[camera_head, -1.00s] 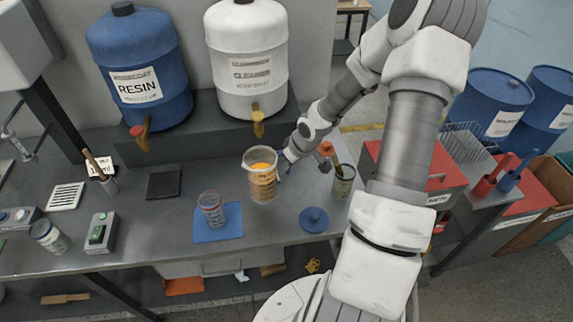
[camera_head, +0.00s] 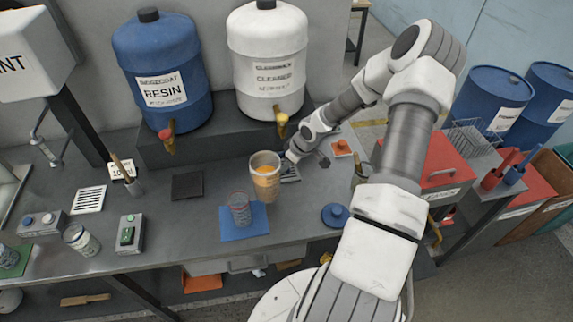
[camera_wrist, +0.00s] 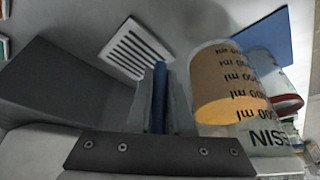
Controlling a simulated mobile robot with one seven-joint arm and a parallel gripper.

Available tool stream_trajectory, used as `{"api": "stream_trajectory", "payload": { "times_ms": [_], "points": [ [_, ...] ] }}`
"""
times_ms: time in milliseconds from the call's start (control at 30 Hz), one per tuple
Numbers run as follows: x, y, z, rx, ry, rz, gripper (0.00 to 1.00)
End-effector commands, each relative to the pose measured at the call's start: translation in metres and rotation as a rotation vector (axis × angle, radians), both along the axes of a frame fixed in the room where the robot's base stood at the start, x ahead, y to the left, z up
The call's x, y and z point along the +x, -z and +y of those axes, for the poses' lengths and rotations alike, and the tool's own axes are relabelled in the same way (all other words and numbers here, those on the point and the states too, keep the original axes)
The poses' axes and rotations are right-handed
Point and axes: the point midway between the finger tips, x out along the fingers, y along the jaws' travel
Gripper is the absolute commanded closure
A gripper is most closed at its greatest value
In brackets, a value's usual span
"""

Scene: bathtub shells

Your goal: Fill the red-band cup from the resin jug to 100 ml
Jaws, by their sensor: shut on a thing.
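The resin jug (camera_head: 265,180) is a clear cup-like vessel with amber resin inside. It looks near upright, just right of the red-band cup. My gripper (camera_head: 290,156) is on its right side. In the wrist view the gripper (camera_wrist: 160,100) is shut on a blue strip that looks like the jug's handle; the jug (camera_wrist: 222,85) shows ml marks and a resin label. The red-band cup (camera_head: 240,211) is clear, upright on a blue mat (camera_head: 235,233), and looks empty. In the wrist view its red rim (camera_wrist: 290,103) is partly hidden behind the jug.
A blue resin drum (camera_head: 165,70) and a white cleaner drum (camera_head: 267,60) with taps stand on the shelf behind. A blue lid (camera_head: 335,215) lies to the right. A dark square pad (camera_head: 187,186) and a grey device with a green button (camera_head: 130,233) are left.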

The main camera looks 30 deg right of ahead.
Motion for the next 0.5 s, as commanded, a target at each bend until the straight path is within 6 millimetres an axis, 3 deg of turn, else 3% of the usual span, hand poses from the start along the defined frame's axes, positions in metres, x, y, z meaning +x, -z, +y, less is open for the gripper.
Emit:
{"api": "stream_trajectory", "payload": {
  "times_ms": [500],
  "points": [
    [0.001,-0.011,0.004,-0.126,-0.007,-0.026,1.00]
  ]
}}
